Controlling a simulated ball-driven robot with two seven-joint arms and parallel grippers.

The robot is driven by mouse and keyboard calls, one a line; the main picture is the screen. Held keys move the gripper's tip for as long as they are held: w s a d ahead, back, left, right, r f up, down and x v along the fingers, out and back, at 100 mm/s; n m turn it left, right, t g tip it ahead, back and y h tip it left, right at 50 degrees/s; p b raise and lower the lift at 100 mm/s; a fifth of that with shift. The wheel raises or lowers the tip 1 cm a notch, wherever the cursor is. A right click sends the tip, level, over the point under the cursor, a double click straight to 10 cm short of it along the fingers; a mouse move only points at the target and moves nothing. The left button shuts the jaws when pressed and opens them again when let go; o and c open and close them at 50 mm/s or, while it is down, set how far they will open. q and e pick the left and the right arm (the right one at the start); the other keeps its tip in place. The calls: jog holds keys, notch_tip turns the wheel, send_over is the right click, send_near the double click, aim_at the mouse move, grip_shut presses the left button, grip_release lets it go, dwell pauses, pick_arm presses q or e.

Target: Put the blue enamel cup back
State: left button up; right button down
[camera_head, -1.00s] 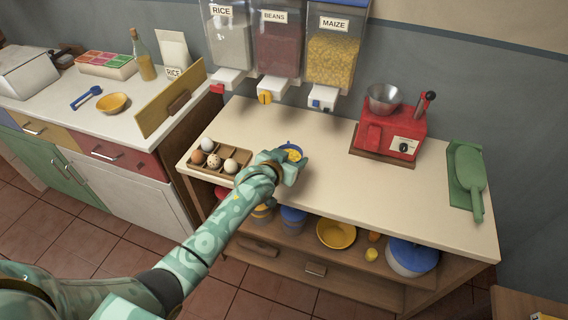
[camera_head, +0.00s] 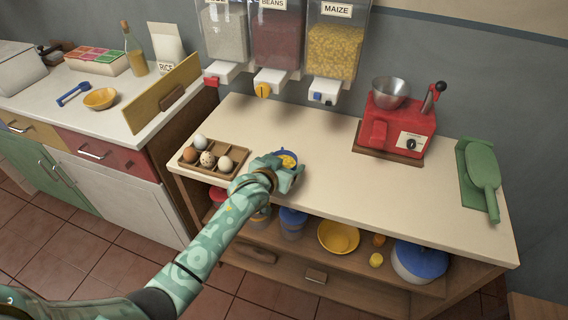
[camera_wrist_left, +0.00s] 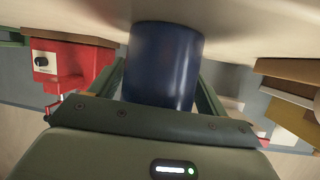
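The blue enamel cup (camera_head: 288,155) is at the front part of the cream counter, right of the egg tray, with yellow contents showing inside its rim. In the left wrist view the cup (camera_wrist_left: 165,65) stands dark blue between the two fingers, which lie close along both its sides. My left gripper (camera_head: 286,172) comes in from the front left and appears shut on the cup, hiding its lower front. Whether the cup touches the counter is hard to tell. My right gripper is not in view.
An egg tray (camera_head: 187,164) is left of the cup. A red machine (camera_head: 400,128) with a metal bowl and a green scoop (camera_head: 481,165) are to the right. Dispensers (camera_head: 335,50) hang behind. A shelf below holds a yellow bowl (camera_head: 338,237) and blue-lidded pot (camera_head: 420,262).

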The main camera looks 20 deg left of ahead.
pick_arm(q)
jog(key=shift+o, duration=0.3)
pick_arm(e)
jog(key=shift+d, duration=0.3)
